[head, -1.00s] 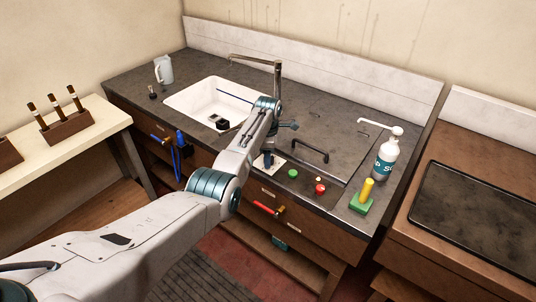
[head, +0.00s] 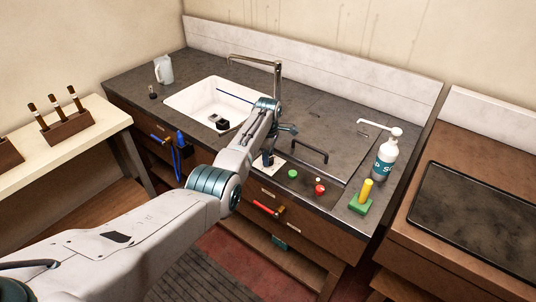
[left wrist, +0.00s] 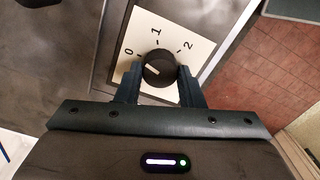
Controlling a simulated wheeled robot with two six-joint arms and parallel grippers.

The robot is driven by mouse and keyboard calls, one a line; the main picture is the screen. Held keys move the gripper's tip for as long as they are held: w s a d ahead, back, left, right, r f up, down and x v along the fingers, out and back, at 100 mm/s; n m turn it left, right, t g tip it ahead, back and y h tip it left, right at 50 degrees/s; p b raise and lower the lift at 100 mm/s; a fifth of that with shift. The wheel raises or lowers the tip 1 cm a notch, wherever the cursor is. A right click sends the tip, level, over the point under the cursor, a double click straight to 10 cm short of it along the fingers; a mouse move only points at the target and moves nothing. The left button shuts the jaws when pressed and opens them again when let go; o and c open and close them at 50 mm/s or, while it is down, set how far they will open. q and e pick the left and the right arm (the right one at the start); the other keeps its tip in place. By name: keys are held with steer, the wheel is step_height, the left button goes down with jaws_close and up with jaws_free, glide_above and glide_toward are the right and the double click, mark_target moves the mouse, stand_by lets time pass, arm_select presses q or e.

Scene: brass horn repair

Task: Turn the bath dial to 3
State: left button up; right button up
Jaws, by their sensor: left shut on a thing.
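The bath dial is a round black knob (left wrist: 158,68) on a white plate (left wrist: 203,45) marked 0, 1 and 2 in the left wrist view. A 3 is not visible; part of the plate is hidden by my gripper. My left gripper (left wrist: 160,76) is shut on the knob, one finger on each side. In the head view the left gripper (head: 267,159) is over the white plate (head: 274,164) at the counter's front, and the knob is hidden there. My right gripper is not in view.
A green button (head: 292,174) and a red button (head: 320,189) are right of the dial. A black handle (head: 310,150) stands behind it on a lid. A white sink (head: 190,98), a soap bottle (head: 385,160) and a green block with yellow post (head: 361,202) are nearby.

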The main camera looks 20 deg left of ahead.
arm_select(q)
steer(key=m, duration=0.3)
steer(key=shift+w+r+m+p, duration=0.1)
steer(key=shift+r+m+p, duration=0.05)
steer(key=shift+m+p, duration=0.25)
steer(key=m, duration=0.4)
steer(key=shift+m+p, duration=0.3)
steer(key=m, duration=0.3)
steer(key=shift+m, duration=0.3)
steer(key=m, duration=0.4)
steer(key=shift+w+d+m+p, duration=0.1)
steer(key=shift+m+p, duration=0.2)
steer(key=shift+p, duration=0.05)
steer(key=m, duration=0.8)
steer(key=shift+p, duration=0.3)
steer(key=m, duration=0.4)
steer(key=shift+d+m, duration=0.1)
steer(key=shift+m, duration=2.1)
